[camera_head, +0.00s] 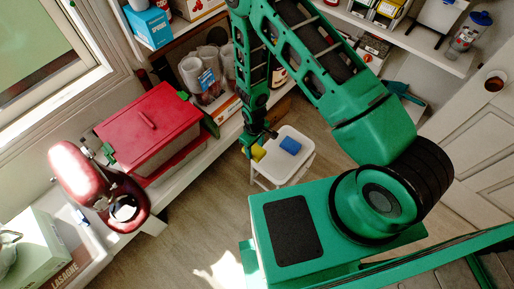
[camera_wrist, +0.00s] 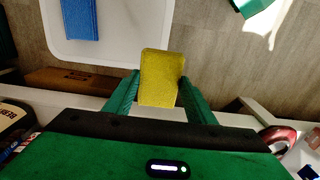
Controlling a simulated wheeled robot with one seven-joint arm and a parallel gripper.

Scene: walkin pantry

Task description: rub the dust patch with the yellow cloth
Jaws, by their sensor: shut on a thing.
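The yellow cloth (camera_wrist: 162,72) is held between the two green fingers of my gripper (camera_wrist: 160,92) in the wrist view, its far end sticking out past the fingertips. In the head view the yellow cloth (camera_head: 258,153) shows at the left edge of a small white stool (camera_head: 286,172), below my gripper (camera_head: 254,144). A blue block-like item (camera_head: 290,145) lies on the stool top, to the right of the cloth; it also shows in the wrist view (camera_wrist: 82,18). I cannot tell whether the cloth touches the stool. I can make out no dust patch in either view.
A red-lidded box (camera_head: 148,125) and a dark red appliance (camera_head: 98,190) stand on the low shelf at left. Shelves with cups (camera_head: 205,72) and boxes run behind the stool. A white door (camera_head: 490,110) is at right. Bare floor (camera_head: 215,205) lies left of the stool.

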